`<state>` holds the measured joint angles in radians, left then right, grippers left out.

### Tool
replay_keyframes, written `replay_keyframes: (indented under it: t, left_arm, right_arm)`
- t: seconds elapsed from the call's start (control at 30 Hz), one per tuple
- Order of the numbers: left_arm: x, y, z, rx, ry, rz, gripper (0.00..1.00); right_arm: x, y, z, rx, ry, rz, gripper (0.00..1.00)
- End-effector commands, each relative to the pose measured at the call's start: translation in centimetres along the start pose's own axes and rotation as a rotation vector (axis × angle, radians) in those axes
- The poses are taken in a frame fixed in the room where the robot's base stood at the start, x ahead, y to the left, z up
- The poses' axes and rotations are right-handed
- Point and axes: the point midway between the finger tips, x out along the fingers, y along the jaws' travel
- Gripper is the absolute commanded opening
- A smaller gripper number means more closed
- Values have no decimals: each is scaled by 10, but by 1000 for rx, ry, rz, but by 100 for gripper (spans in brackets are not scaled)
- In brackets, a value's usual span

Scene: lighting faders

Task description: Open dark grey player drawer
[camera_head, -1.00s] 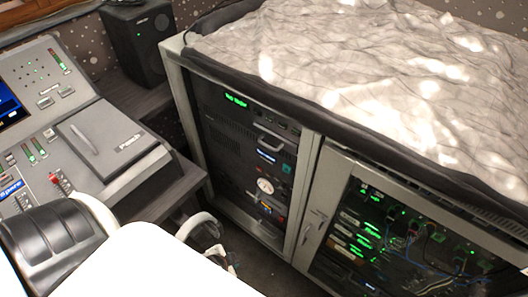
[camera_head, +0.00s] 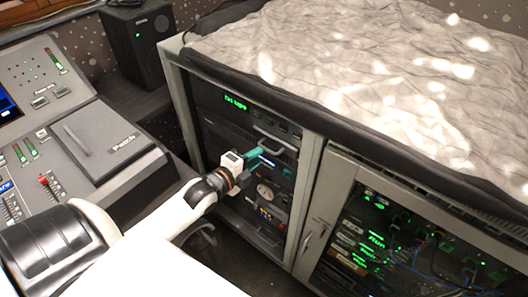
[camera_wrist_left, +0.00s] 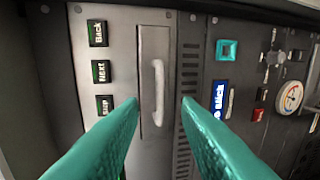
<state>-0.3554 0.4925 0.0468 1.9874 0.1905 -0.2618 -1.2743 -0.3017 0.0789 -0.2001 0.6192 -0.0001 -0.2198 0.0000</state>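The player drawer front (camera_wrist_left: 153,42) is a narrow grey panel with a pale bar handle (camera_wrist_left: 158,92) in the left wrist view. In the head view the handle (camera_head: 277,139) shows on the upper part of the black rack, and the drawer looks closed. My left gripper (camera_head: 257,158) is in front of the rack, just below the handle in the picture. Its teal fingers (camera_wrist_left: 160,105) are spread apart in the wrist view, one on each side of the handle's line, with nothing between them. I cannot tell whether they touch the panel. My right gripper is not in view.
Buttons (camera_wrist_left: 101,71) line one side of the drawer; a vent, teal socket (camera_wrist_left: 227,50) and round dial (camera_wrist_left: 290,97) lie on the other. The lighting console (camera_head: 110,140) stands left, a speaker (camera_head: 140,45) behind. A second rack with cables (camera_head: 400,250) is at right.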

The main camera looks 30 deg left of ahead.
Motion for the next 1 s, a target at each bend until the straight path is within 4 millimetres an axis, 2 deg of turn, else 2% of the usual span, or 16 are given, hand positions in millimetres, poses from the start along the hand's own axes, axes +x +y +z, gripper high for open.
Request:
replay_keyframes:
  t: [0.1,0.3,0.67,0.83,1.0]
  left_arm:
    - [23,1,0,-2,0,2,30]
    - [44,0,0,-1,0,-1,30]
    - [48,-1,0,-2,-1,-2,30]
    - [48,-1,0,-2,0,-2,2]
    - [48,-1,0,-2,0,-3,0]
  right_arm:
    - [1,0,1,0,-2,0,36]
    - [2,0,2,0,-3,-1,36]
    - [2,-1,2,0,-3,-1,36]
    - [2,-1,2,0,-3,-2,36]
    - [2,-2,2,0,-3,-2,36]
